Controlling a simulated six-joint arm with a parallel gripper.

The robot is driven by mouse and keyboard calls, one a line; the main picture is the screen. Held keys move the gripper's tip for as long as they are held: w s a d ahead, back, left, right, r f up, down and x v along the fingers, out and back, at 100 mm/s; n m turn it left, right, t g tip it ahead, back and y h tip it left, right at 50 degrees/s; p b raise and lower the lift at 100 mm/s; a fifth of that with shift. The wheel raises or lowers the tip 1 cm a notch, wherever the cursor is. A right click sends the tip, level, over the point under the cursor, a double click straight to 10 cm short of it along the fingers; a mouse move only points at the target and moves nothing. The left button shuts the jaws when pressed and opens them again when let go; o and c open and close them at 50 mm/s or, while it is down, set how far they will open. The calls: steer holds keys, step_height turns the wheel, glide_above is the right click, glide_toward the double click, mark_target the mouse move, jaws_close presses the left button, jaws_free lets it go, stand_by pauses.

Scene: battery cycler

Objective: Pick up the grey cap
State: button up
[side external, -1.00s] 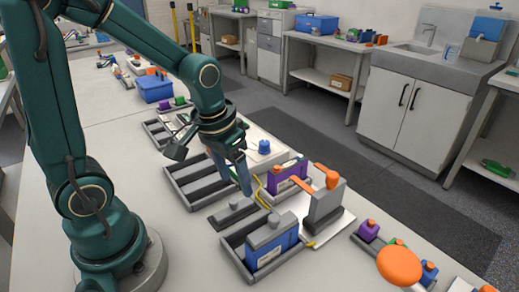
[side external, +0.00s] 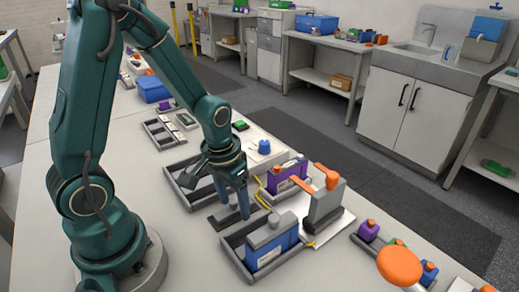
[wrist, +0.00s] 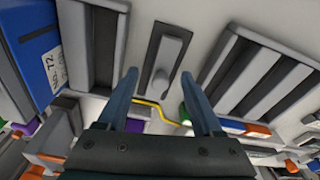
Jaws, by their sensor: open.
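The grey cap (wrist: 170,58) is a flat grey strip with a rounded knob, lying on a dark rectangular plate (wrist: 151,50). In the wrist view its knob appears between my two fingers. In the side view the dark plate (side external: 220,217) lies on the bench, and my fingers hide most of the cap. My gripper (side external: 234,208) points down over the cap, with its fingers apart. It also shows in the wrist view (wrist: 159,77), open and with nothing held. I cannot tell whether the fingertips touch the plate.
A blue battery (side external: 272,253) with a grey top stands in a dark tray (side external: 236,263) close in front. An empty slotted tray (side external: 178,196) lies behind. A purple battery (side external: 291,176) and an upright grey device (side external: 325,208) with orange parts stand to the right, near a yellow cable.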

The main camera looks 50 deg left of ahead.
steer(key=shift+c, duration=0.3)
jaws_close()
steer(key=shift+r, duration=0.15)
